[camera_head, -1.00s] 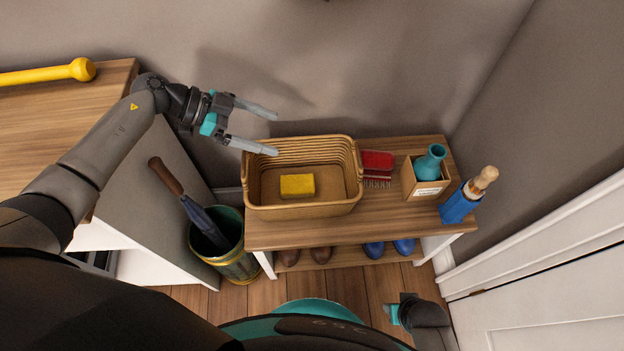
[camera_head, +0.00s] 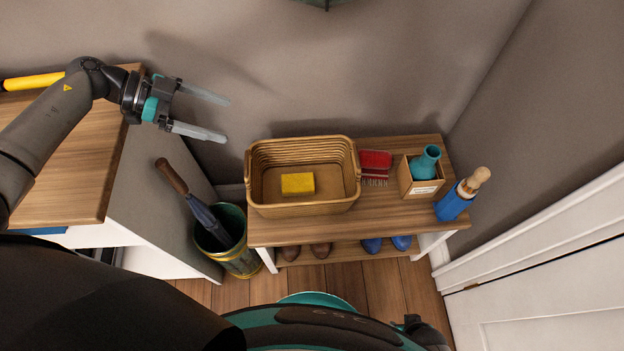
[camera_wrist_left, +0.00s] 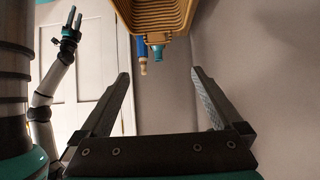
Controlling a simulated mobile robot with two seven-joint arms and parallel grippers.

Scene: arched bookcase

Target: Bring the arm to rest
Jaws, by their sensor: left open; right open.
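My left gripper (camera_head: 226,120) is open and empty in the head view. It hangs in front of the wall, above and left of the wicker basket (camera_head: 258,190) and apart from it. In the left wrist view its two fingers (camera_wrist_left: 160,73) are spread with nothing between them. My right gripper (camera_wrist_left: 74,19) shows small at the upper left of the left wrist view, open and empty. In the head view only a dark part of the right arm shows at the bottom, behind my body.
The basket holds a yellow block (camera_head: 297,184) on a wooden bench (camera_head: 290,232). A red brush (camera_head: 375,163), a small box (camera_head: 420,188) with a teal vase (camera_head: 426,162) and a blue bottle (camera_head: 455,203) are to its right. An umbrella stand (camera_head: 240,260) is left. A cabinet (camera_head: 75,180) stands under my left arm.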

